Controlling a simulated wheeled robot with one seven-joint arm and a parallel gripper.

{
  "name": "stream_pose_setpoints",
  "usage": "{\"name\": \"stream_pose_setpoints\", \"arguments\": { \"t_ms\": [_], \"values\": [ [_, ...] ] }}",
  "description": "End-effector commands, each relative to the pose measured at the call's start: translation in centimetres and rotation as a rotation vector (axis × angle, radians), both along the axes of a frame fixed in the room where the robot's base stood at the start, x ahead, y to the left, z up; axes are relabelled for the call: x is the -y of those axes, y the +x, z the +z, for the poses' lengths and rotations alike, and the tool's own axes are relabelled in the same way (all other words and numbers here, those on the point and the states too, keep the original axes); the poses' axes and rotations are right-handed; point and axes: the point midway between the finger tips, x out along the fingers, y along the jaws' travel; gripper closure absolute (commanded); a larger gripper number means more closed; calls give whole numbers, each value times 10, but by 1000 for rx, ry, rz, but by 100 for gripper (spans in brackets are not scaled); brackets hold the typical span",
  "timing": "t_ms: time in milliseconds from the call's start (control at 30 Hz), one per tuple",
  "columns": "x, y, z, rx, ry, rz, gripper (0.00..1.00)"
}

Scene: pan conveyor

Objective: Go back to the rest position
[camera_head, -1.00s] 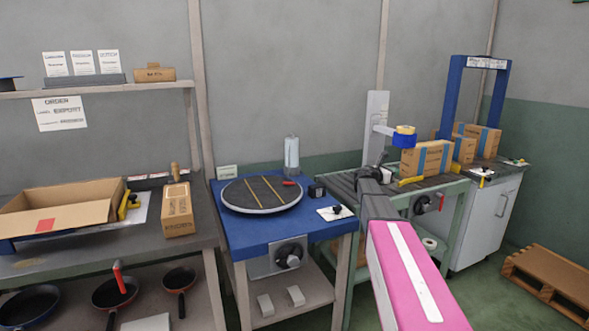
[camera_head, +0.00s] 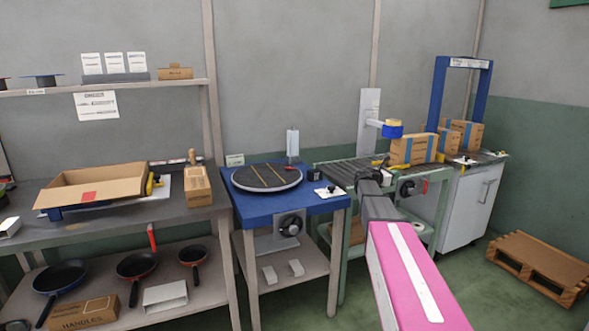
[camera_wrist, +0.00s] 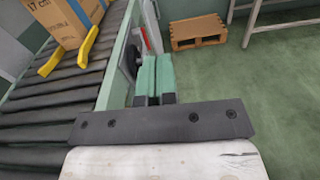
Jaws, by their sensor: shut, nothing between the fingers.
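My gripper shows in the wrist view (camera_wrist: 154,82), its two green fingers together with nothing between them. It is beside the green edge of the roller conveyor (camera_wrist: 60,110), with the floor to its right. In the head view my pink arm reaches forward from the lower right, and its dark end (camera_head: 372,184) is in front of the conveyor (camera_head: 340,170). The fingers are hard to make out there.
Taped boxes (camera_head: 410,150) stand on the conveyor near a blue arch (camera_head: 438,95). A blue table with a round turntable (camera_head: 266,178) stands at centre. An open carton (camera_head: 95,186) and pans (camera_head: 60,277) are at left. A wooden pallet (camera_head: 540,262) lies on the right floor.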

Motion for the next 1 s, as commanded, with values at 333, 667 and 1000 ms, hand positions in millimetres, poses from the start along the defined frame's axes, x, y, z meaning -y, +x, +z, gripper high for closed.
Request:
{"name": "stream_pose_setpoints", "arguments": {
  "t_ms": [333, 667, 1000],
  "values": [
    [-17, -42, -49, 140, 236, -41, 100],
    [-60, -124, -134, 391, 666, -211, 100],
    [-165, -279, -243, 762, 1271, -813, 100]
  ]
}}
